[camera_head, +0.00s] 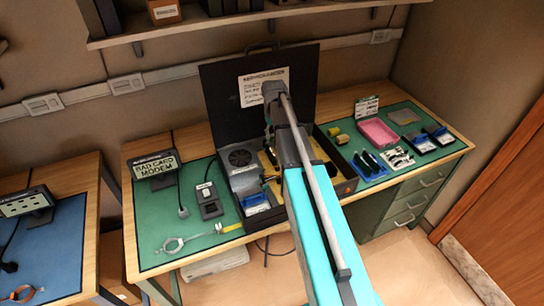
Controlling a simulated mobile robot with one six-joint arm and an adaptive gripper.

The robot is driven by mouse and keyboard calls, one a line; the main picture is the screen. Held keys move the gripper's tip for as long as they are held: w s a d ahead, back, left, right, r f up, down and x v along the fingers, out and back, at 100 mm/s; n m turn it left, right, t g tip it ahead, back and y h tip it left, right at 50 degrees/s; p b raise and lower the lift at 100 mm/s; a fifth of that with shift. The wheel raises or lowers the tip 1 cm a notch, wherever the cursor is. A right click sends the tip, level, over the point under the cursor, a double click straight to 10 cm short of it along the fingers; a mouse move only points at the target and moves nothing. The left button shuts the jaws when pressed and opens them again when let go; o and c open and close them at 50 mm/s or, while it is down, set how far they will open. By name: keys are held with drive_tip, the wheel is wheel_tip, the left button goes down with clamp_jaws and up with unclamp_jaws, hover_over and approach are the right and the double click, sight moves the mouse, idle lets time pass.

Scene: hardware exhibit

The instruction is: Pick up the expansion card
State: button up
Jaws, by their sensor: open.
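A small blue piece that may be the expansion card (254,200) shows at the front left of the open black case (256,217); I cannot tell its exact shape. Other blue card-like pieces (424,144) lie on dark bases at the right of the bench. My arm reaches over the case, and its links hide much of the case's middle. My gripper (270,182) is small and partly hidden beside the arm, over the case and close to the blue piece. It is open, and I see nothing held in it.
The case lid (222,88) stands upright behind. A fan unit (240,159), a small black device (208,203) and a modem sign (155,166) are to the left. A pink tray (377,131) and dark tools are to the right.

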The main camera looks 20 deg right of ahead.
drive_tip(key=b, duration=0.8)
hover_over(274, 163)
drive_tip(key=w, duration=0.1)
drive_tip(key=shift+d+f, duration=0.1)
drive_tip(key=shift+f, duration=4.2)
drive_tip(key=shift+f+b, duration=0.15)
drive_tip(key=shift+b, duration=0.2)
wheel_tip(274, 163, down, 5)
drive_tip(key=b, duration=0.5)
clamp_jaws()
